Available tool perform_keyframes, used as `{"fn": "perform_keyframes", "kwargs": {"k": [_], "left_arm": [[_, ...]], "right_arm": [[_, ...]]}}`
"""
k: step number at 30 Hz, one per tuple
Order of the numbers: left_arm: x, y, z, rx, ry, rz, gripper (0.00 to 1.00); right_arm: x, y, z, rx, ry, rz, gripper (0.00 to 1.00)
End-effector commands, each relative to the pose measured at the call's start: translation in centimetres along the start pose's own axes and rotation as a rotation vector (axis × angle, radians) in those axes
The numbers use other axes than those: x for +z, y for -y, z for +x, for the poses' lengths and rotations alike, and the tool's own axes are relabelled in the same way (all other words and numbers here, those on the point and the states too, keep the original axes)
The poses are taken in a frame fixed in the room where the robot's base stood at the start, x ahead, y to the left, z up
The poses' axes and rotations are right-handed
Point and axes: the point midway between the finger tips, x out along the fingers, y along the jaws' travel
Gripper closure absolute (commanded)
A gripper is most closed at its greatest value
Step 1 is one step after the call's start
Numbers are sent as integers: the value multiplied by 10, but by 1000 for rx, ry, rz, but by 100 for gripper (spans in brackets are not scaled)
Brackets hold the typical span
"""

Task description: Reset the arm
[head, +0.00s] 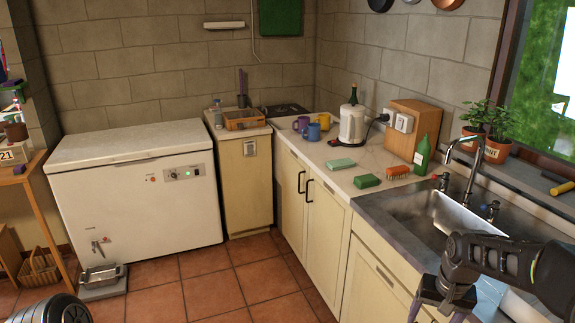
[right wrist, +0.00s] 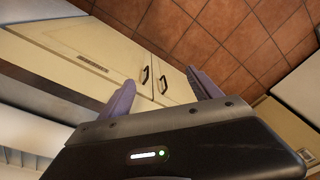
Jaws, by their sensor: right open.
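My right arm comes in at the lower right of the head view, in front of the counter and sink. My right gripper (head: 438,308) points down there, partly cut off by the bottom edge. In the right wrist view my right gripper (right wrist: 161,84) is open, with its two purple fingers apart and nothing between them. Cream cabinet doors (right wrist: 145,65) and the tiled floor lie beyond the fingers. A dark rounded part of my own body shows at the lower left of the head view; my left gripper is not visible.
The metal sink (head: 440,215) with its faucet (head: 478,160) is at right. A white chest freezer (head: 135,200) is at left. The tiled floor (head: 225,285) between is clear.

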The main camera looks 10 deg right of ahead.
Motion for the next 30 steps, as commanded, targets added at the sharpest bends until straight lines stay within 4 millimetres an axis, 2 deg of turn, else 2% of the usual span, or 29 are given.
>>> {"fn": "perform_keyframes", "kwargs": {"k": [4, 7, 11, 15, 17, 18, 20, 21, 23, 24, 27, 30], "left_arm": [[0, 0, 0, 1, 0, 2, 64], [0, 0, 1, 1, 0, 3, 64], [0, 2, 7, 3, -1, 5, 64], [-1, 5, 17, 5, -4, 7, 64], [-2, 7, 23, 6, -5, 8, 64], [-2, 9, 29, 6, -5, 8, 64], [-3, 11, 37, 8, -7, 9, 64], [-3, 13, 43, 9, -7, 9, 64], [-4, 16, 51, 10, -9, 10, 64], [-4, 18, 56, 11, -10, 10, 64], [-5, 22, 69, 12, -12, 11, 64], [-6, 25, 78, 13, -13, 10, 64]], "right_arm": [[-10, 17, 10, -49, -73, -31, 27], [-12, 35, 27, -89, -118, -62, 27], [-3, 67, 65, -149, -164, -108, 27], [25, 105, 120, -215, -190, -157, 27], [48, 123, 152, -245, -190, -176, 27], [68, 135, 175, -264, -185, -190, 27], [101, 150, 208, -289, -173, -206, 27], [125, 158, 228, -303, -160, -215, 27], [163, 167, 255, -318, -134, -225, 27], [190, 171, 272, -326, -110, -232, 27], [256, 175, 305, -336, -34, -244, 27], [310, 173, 324, -337, 56, -254, 27]]}}
